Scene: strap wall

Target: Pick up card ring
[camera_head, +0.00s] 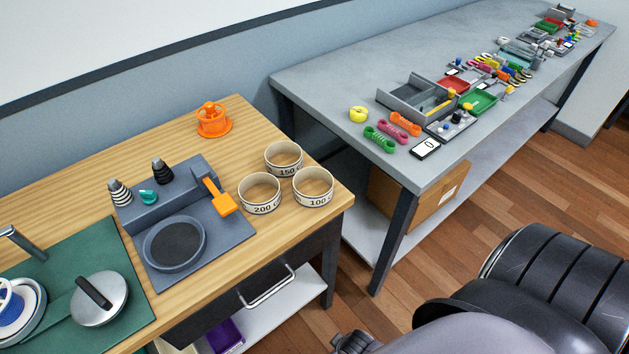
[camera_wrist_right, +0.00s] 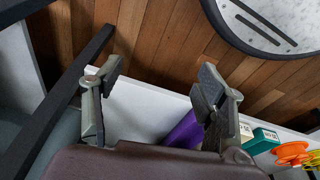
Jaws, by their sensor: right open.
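I cannot make out a card ring for certain in either view. A small white card with a black border (camera_head: 425,148) lies flat at the near edge of the grey table (camera_head: 335,75) in the head view; I cannot tell whether it has a ring. My right gripper (camera_wrist_right: 158,78) is open in the right wrist view, its two dark fingers wide apart with nothing between them. Beneath it are a white shelf (camera_wrist_right: 150,108) and the wooden floor. My left gripper is in neither view.
Beside the card lie green (camera_head: 380,139), pink (camera_head: 392,131) and orange (camera_head: 405,123) cord bundles. A grey divided tray (camera_head: 400,92) and many small items crowd the table behind. The wooden bench (camera_head: 245,115) holds white cups (camera_head: 260,194). A purple object (camera_wrist_right: 183,130) is on the shelf.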

